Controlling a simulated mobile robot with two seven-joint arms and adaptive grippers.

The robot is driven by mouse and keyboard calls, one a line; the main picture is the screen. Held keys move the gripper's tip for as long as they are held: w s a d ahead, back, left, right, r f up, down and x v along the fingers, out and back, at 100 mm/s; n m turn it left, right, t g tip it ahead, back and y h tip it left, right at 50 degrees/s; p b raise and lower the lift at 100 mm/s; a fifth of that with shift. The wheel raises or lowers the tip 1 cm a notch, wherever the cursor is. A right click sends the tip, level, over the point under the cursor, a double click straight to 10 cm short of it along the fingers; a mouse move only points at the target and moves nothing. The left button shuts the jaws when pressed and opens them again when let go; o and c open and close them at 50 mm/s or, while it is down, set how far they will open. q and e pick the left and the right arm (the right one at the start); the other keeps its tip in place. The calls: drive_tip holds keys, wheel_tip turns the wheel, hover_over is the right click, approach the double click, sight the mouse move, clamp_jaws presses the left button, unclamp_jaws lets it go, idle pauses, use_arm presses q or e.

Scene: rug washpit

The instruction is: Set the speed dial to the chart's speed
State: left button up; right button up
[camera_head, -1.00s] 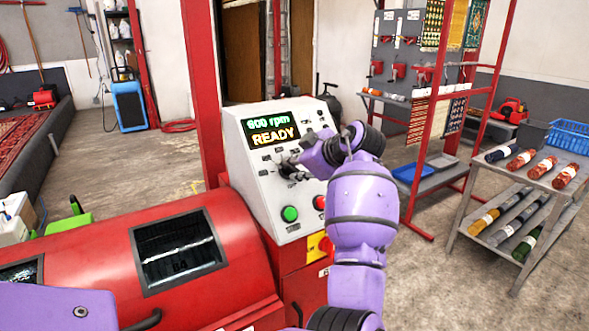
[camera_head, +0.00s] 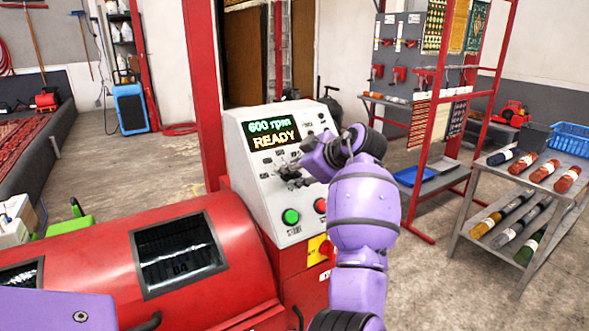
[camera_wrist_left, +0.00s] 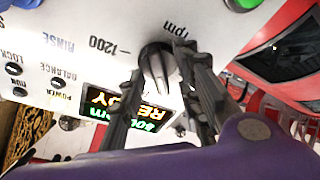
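The speed dial (camera_wrist_left: 157,62) is a black knob on the white control panel (camera_head: 245,185), with "1200" and "rpm" printed near it in the left wrist view. My left gripper (camera_head: 290,172) is at the panel face, below the display. In the left wrist view its two dark fingers (camera_wrist_left: 160,75) lie along both sides of the knob, with no clear gap. In the head view the gripper hides most of the dial. The display (camera_head: 272,134) reads "600 rpm" and "READY". I cannot make out a speed chart. My right gripper is out of view.
A green button (camera_head: 290,216) and a red button (camera_head: 320,205) sit below the dial. A red-and-yellow switch (camera_head: 326,248) is lower down. The red machine drum (camera_head: 100,260) extends left. A grey cart (camera_head: 535,170) with rolled rugs stands at right.

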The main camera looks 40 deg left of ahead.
use_arm(q)
drive_tip(key=shift+d, duration=0.1)
drive_tip(key=v, duration=1.2)
drive_tip(key=shift+f, duration=0.1)
